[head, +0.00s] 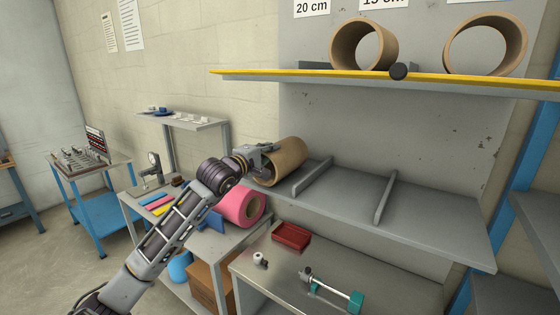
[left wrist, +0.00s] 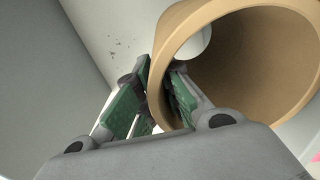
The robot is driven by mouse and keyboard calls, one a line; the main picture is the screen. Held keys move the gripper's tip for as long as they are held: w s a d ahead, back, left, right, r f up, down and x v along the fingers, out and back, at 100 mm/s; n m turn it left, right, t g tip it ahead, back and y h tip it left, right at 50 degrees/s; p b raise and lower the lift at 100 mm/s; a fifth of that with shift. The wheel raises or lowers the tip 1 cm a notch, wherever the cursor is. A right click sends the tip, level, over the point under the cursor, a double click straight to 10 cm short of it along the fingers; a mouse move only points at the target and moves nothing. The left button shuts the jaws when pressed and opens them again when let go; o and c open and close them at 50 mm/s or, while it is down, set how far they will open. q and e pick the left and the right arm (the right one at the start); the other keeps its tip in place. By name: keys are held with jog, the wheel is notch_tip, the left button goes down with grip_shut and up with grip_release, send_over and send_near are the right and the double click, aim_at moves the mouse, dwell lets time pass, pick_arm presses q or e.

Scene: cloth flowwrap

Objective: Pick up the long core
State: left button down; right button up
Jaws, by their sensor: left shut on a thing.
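A long brown cardboard core (head: 289,158) lies on its side on the middle grey shelf (head: 350,205), at its left end. My left gripper (head: 262,152) is at the core's near open end. In the left wrist view the core (left wrist: 290,25) fills the upper right, its open end facing me. The gripper's green-padded fingers (left wrist: 158,90) are shut on the core's wall, one finger inside the bore and one outside. I cannot tell whether the core touches the shelf. My right gripper is not in view.
Grey dividers (head: 312,177) stand on the shelf right of the core. Two shorter, wider cores (head: 363,45) stand on the yellow-edged upper shelf (head: 420,78). Below are a pink roll (head: 238,206), a red tray (head: 291,236) and a green-handled tool (head: 335,291). The shelf's right part is clear.

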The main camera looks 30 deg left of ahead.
pick_arm(q)
jog(key=shift+r, duration=0.2)
dwell(0.3)
jog(key=shift+r, duration=0.9)
jog(key=shift+r+b, duration=0.6)
jog(key=shift+r, duration=3.35)
